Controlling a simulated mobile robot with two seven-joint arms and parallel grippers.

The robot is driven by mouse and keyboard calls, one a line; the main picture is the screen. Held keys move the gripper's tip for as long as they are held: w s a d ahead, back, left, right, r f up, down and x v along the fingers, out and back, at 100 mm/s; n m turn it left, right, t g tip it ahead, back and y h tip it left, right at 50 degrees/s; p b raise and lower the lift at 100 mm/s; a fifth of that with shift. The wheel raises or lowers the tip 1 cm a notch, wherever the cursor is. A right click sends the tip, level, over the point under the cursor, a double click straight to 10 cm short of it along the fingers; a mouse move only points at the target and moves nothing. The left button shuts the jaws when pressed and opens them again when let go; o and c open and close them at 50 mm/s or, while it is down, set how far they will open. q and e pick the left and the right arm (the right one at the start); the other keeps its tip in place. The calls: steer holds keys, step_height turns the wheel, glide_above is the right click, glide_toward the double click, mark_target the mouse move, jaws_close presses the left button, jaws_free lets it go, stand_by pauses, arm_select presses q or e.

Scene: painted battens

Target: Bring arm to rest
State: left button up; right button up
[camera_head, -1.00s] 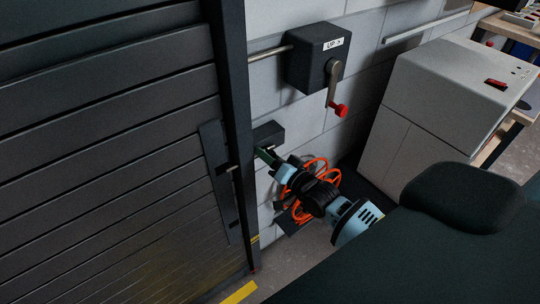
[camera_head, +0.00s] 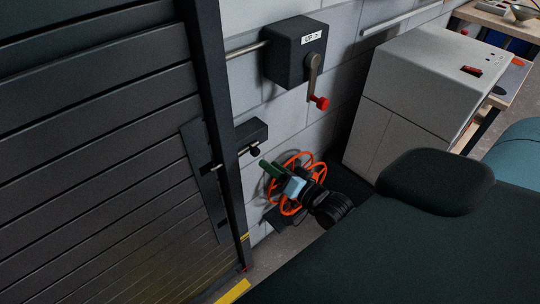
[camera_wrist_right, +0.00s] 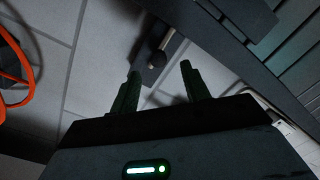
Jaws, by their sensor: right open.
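My right gripper (camera_head: 268,168) is a dark green two-finger gripper at the end of a light blue and black wrist. It is open and empty, just below and right of a black bolt knob (camera_head: 254,151) by the shutter's edge. In the right wrist view the two fingers (camera_wrist_right: 160,78) stand apart, with the bolt knob (camera_wrist_right: 158,58) showing beyond them; they look clear of it. My left gripper is in neither view.
A dark slatted shutter (camera_head: 95,130) fills the left. A dark box (camera_head: 294,48) with a red-knobbed crank (camera_head: 320,103) is on the block wall. An orange hose (camera_head: 291,207) hangs behind my right wrist. A grey cabinet (camera_head: 415,85) stands right.

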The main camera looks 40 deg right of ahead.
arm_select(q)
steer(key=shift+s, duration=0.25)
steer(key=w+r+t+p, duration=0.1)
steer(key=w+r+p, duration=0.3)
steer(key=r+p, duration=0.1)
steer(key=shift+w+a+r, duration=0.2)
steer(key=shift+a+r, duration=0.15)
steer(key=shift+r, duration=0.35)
arm_select(e)
steer(key=s+a+f+n+g, duration=0.3)
steer(key=s+f, duration=0.1)
steer(key=s, duration=0.6)
steer(key=s+a+f+n+g, duration=0.3)
steer(key=s+a+f, duration=0.1)
steer(key=s, duration=0.6)
steer(key=s+a+f+n+g, duration=0.3)
steer(key=s+a+f, duration=0.1)
steer(key=s, duration=0.6)
steer(key=shift+s+a+f+h, duration=0.2)
steer(key=shift+s+f+h, duration=0.15)
steer(key=shift+f, duration=0.45)
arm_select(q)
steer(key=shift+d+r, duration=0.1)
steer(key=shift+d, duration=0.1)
arm_select(e)
steer(key=shift+w, duration=0.1)
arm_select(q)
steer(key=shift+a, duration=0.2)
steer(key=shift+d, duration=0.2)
